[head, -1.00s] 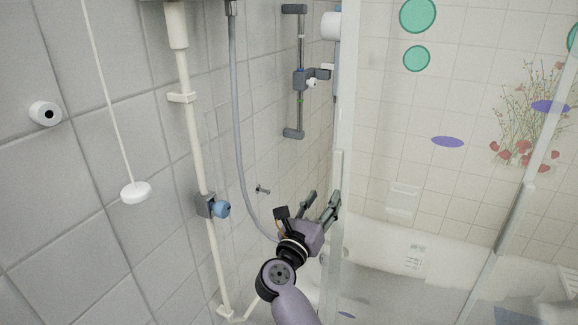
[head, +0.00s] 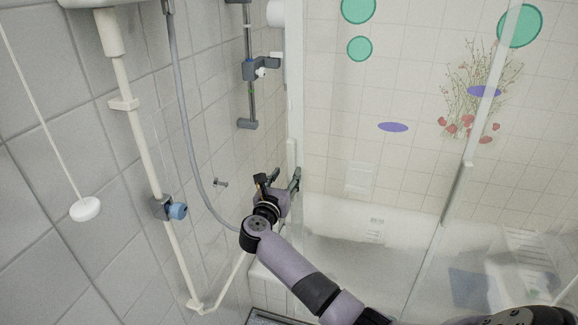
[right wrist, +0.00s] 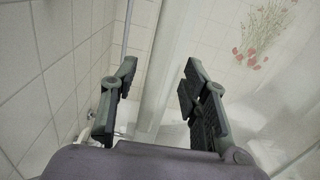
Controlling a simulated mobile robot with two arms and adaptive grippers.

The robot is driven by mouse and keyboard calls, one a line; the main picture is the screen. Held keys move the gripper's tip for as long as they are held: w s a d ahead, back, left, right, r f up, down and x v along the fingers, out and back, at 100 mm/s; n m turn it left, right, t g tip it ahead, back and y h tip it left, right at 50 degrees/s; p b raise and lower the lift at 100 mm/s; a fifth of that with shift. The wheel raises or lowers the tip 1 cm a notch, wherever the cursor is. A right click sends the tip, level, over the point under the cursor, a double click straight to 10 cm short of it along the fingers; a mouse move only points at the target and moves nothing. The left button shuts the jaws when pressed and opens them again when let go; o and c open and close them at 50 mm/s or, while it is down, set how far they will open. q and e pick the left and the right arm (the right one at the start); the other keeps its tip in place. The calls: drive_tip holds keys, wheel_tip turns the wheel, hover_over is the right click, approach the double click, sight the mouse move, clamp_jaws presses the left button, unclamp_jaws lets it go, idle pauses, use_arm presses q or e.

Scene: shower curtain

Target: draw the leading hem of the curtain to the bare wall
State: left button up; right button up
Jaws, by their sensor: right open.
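The curtain (head: 400,90) shows as a pale see-through sheet with green and purple shapes and red flowers. Its near vertical edge, the leading hem (head: 295,90), is a whitish upright strip left of the middle. My right gripper (head: 286,175) is open at the lower part of this strip, its fingertips pointing up. In the right wrist view, the open fingers (right wrist: 158,75) have a pale upright strip (right wrist: 160,70) between and beyond them; I cannot tell whether they touch it. The grey tiled wall (head: 50,85) is at the left. My left gripper is not in view.
A white pipe (head: 140,130) with a blue knob (head: 177,211) and a grey hose (head: 183,120) run down the left wall. A grey rail (head: 249,90) is nearer the strip. A pull cord ends in a white knob (head: 85,208).

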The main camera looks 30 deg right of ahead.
sight(290, 169)
drive_tip(key=shift+x, duration=1.75)
drive_tip(key=shift+c, duration=0.4)
clamp_jaws()
